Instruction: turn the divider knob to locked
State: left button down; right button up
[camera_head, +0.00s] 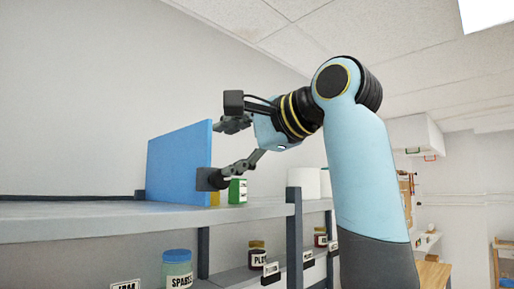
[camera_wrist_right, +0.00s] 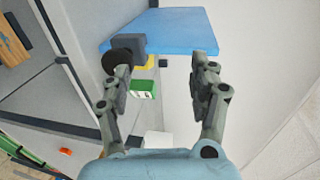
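The divider is a blue upright panel (camera_head: 178,165) on the shelf top; it also shows in the right wrist view (camera_wrist_right: 175,32). A dark knob (camera_head: 209,179) sits on a block at the panel's near lower edge; in the right wrist view the round black knob (camera_wrist_right: 117,59) shows at the left. My right gripper (camera_head: 230,152) is open, its fingers spread above and below. The lower finger is close to the knob, and I cannot tell if they touch. In the right wrist view the gripper (camera_wrist_right: 162,78) has nothing between its fingertips. My left gripper is out of view.
A green box (camera_head: 238,191) and a yellow item (camera_head: 214,199) stand beside the divider on the shelf top (camera_head: 110,222). White rolls (camera_head: 306,182) stand further right. Labelled jars (camera_head: 177,268) are on the lower shelf. A wall rises behind the shelf.

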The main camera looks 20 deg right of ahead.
jog(key=f+b+v, duration=0.2)
jog(key=b+v, duration=0.5)
jog(key=v, duration=0.4)
jog(key=shift+f+b, duration=0.3)
jog(key=shift+f, duration=0.15)
dwell(0.4)
jog(key=shift+s, duration=0.15)
jog(key=shift+p, duration=0.35)
